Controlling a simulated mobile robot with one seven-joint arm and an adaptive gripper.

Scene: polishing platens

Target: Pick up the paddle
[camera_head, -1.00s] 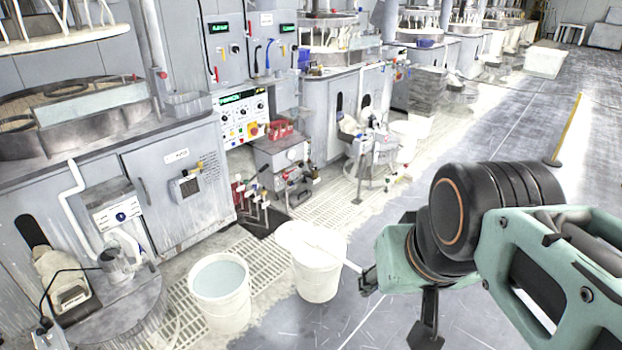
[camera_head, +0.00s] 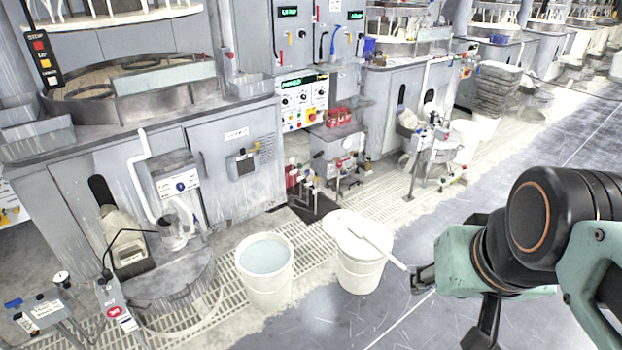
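The paddle (camera_head: 385,250) is a thin, pale stick. It lies across the top of a white bucket (camera_head: 361,275), and its near end juts out past the rim to the lower right. My gripper (camera_head: 448,314) is at the lower right of the head view, to the right of the bucket. Its dark fingers are spread wide and look open, with nothing seen between them. One finger is close to the paddle's jutting end; whether they touch I cannot tell.
A second white bucket (camera_head: 265,284) with pale blue liquid stands to the left. Grey polishing machines (camera_head: 238,180) line the back. A small cart (camera_head: 45,314) stands at the lower left. The grey floor (camera_head: 390,325) in front of the buckets is clear.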

